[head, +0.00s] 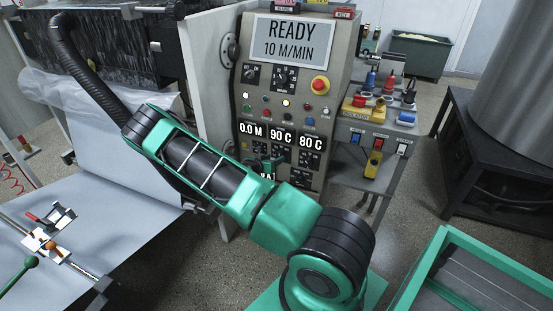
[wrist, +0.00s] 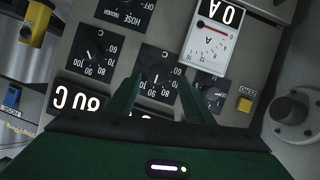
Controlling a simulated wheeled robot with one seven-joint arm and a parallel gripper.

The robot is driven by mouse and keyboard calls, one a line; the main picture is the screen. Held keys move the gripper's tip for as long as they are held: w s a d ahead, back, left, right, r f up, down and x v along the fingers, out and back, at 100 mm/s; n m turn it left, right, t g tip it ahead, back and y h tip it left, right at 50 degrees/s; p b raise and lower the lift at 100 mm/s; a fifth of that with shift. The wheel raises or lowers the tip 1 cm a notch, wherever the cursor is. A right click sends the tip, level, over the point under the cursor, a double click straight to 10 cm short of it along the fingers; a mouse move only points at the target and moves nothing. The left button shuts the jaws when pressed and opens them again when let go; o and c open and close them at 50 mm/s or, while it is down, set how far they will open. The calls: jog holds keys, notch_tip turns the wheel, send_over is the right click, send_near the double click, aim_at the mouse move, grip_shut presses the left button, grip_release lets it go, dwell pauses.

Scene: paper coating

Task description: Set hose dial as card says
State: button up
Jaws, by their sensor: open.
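The control panel (head: 285,100) faces me with several small dial plates on its lower half. A second numbered dial (wrist: 94,52) sits beside my left finger. A third dial (wrist: 154,76) lies between my fingertips. My gripper (wrist: 160,77) is open and empty, its fingers either side of that third dial; contact cannot be told. In the head view my arm hides part of the lower panel. I cannot make out a card.
A white needle meter (wrist: 207,47), a black knob (wrist: 214,97) and a yellow button (wrist: 244,104) are near the fingers. A side shelf (head: 365,180) with coloured connectors stands right of the panel. A sheet-covered machine (head: 95,225) is at left, and a green-rimmed crate (head: 420,262) at lower right.

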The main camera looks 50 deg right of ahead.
aim_at(278, 156)
jog(key=shift+x, duration=1.7)
jog(key=c, duration=1)
jog(key=shift+w, duration=0.1)
jog(key=shift+c, duration=0.2)
